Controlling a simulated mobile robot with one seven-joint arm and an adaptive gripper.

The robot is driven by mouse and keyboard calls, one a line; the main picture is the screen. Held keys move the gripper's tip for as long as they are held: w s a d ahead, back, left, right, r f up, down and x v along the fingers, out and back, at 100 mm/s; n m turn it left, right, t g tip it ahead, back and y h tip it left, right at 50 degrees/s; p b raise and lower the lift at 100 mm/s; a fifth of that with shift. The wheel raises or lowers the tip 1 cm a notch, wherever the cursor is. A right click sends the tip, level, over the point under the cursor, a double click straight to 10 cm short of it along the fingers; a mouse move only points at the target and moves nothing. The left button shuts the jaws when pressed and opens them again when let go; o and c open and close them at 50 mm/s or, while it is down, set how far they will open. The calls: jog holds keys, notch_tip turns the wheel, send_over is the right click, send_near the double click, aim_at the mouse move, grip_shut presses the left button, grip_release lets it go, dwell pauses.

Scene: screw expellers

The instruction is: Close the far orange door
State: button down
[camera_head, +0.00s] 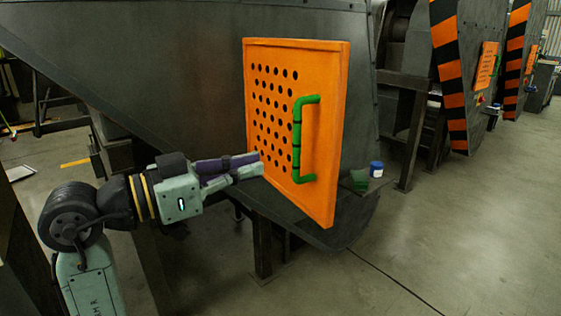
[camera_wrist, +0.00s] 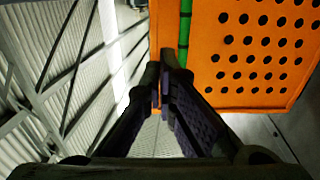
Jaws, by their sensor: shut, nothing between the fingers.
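A large orange door (camera_head: 275,130) with rows of round holes stands in front of the dark machine in the head view. Its right edge shows its thickness, and it appears to stand out from the machine at an angle. A green bar handle (camera_head: 298,140) runs upright on its right half. My gripper (camera_head: 261,165) is shut and empty, its tips in front of the door's lower left part, left of the handle. In the wrist view, the shut fingertips (camera_wrist: 168,58) overlap the door's (camera_wrist: 226,62) edge, just below the green handle (camera_wrist: 186,25). I cannot tell whether they touch.
Smaller orange panels (camera_head: 487,65) show on striped machines farther back at right. A blue jar (camera_head: 376,169) and a dark green item (camera_head: 359,181) sit on a ledge right of the door. A dark metal leg (camera_head: 262,250) stands below it. The floor at lower right is clear.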

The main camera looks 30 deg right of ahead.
aim_at(328, 147)
jog(key=d+p, duration=0.1)
jog(key=d, duration=0.5)
jog(key=d+p, duration=0.2)
jog(key=d, duration=0.5)
jog(key=shift+s+d, duration=0.2)
jog(key=shift+d, duration=0.05)
